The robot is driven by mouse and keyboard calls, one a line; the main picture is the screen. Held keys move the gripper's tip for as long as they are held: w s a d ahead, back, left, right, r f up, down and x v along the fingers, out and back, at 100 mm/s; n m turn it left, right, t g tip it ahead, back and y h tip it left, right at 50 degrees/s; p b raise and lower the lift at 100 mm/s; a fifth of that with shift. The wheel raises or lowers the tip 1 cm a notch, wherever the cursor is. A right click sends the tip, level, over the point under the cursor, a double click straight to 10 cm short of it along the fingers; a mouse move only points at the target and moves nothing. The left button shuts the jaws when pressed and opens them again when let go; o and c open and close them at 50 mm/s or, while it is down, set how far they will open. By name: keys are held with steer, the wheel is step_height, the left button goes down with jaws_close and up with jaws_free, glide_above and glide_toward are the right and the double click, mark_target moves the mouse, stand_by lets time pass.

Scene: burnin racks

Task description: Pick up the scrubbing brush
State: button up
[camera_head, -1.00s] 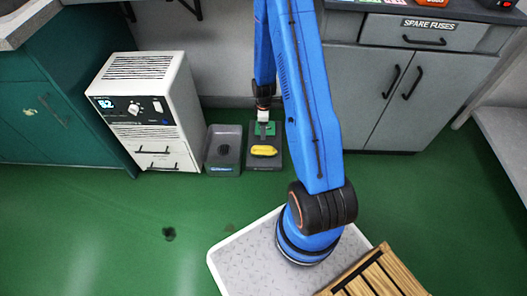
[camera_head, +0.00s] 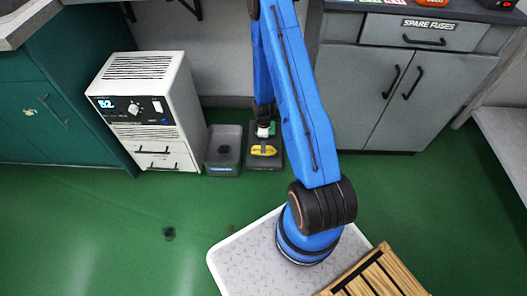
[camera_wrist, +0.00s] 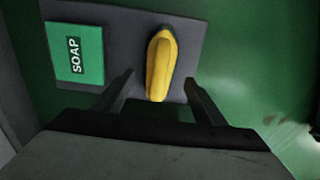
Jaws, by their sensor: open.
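The yellow, long, rounded thing, which looks like the scrubbing brush (camera_head: 264,150), lies on a dark grey tray (camera_head: 263,166) on the floor. In the wrist view the brush (camera_wrist: 161,60) points lengthwise between the fingers, its near end close to the fingertip line. My gripper (camera_head: 265,138) is open and above the tray, reaching down from behind the brush in the head view. In the wrist view its two fingers (camera_wrist: 159,78) are spread either side of the brush with gaps. Whether they are down at its height is unclear.
A green soap box (camera_wrist: 75,54) lies on the same tray, left of the brush in the wrist view. A second grey tray (camera_head: 222,168) stands beside it, then a white cabinet unit (camera_head: 150,110). Grey cupboards (camera_head: 375,95) stand behind right. Green floor in front is mostly clear.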

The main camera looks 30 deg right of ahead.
steer(key=shift+f, duration=2.55)
steer(key=c, duration=1.3)
step_height(320, 180, up, 10)
steer(key=shift+r, duration=0.1)
steer(key=o, duration=0.4)
steer(key=shift+c, duration=0.6)
